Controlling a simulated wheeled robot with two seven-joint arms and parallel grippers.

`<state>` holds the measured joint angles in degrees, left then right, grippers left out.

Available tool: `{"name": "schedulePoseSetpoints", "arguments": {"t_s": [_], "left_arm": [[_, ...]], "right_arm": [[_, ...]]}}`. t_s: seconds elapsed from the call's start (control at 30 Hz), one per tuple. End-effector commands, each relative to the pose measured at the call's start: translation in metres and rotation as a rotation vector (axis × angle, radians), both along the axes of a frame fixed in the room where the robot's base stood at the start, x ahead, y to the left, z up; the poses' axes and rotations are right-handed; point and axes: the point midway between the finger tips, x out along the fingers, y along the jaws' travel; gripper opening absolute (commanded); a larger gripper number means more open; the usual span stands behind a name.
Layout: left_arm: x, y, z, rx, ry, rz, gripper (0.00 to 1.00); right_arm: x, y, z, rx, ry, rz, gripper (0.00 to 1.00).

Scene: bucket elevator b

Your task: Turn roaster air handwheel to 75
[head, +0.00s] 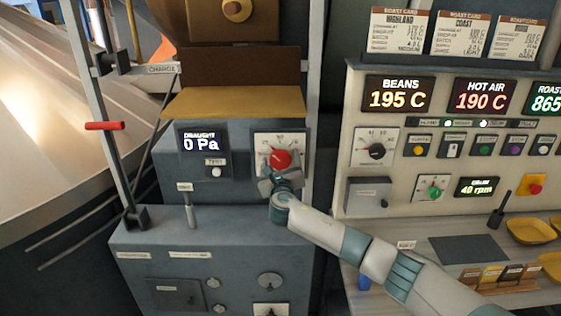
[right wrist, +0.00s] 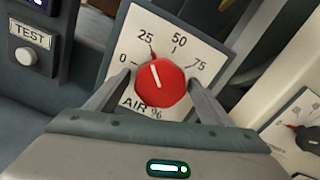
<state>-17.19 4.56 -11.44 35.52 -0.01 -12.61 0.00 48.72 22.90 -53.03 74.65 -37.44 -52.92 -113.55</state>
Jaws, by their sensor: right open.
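The roaster air handwheel is a round red knob (head: 279,159) on a white square dial plate marked 0, 25, 50, 75 and AIR %. It fills the middle of the right wrist view (right wrist: 168,92). Its white pointer line aims up and slightly left, near the 25 mark. My right gripper (head: 279,176) is in front of the dial. In the right wrist view its open fingers (right wrist: 159,82) stand on either side of the knob; I cannot tell whether they touch it. My left gripper is not in view.
Left of the dial are a draught display (head: 201,143) reading 0 Pa and a TEST button (head: 216,171). A grey lower cabinet (head: 225,240) juts out below. A control panel (head: 400,150) with displays and knobs stands to the right, above a counter with yellow trays (head: 528,231).

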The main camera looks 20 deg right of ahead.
Motion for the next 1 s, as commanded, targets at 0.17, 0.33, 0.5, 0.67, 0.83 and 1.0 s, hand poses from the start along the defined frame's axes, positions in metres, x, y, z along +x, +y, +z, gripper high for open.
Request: {"name": "schedulePoseSetpoints", "arguments": {"t_s": [0.17, 0.33, 0.5, 0.67, 0.83, 1.0], "left_arm": [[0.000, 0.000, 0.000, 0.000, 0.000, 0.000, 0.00], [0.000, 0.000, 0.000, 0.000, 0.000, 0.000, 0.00], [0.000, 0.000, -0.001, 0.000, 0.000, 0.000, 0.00], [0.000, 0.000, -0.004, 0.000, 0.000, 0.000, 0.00], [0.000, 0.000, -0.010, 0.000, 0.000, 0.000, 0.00], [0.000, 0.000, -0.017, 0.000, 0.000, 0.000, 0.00]], "right_arm": [[0.000, 0.000, 0.000, 0.000, 0.000, 0.000, 0.36], [0.000, 0.000, 0.000, 0.001, 0.000, 0.000, 0.33], [0.000, 0.000, -0.001, 0.018, -0.005, 0.000, 0.33], [0.000, 0.001, -0.002, 0.064, -0.017, 0.001, 0.33], [0.000, 0.001, -0.003, 0.151, -0.042, 0.001, 0.33], [0.000, 0.001, -0.003, 0.276, -0.078, 0.001, 0.33]]}}
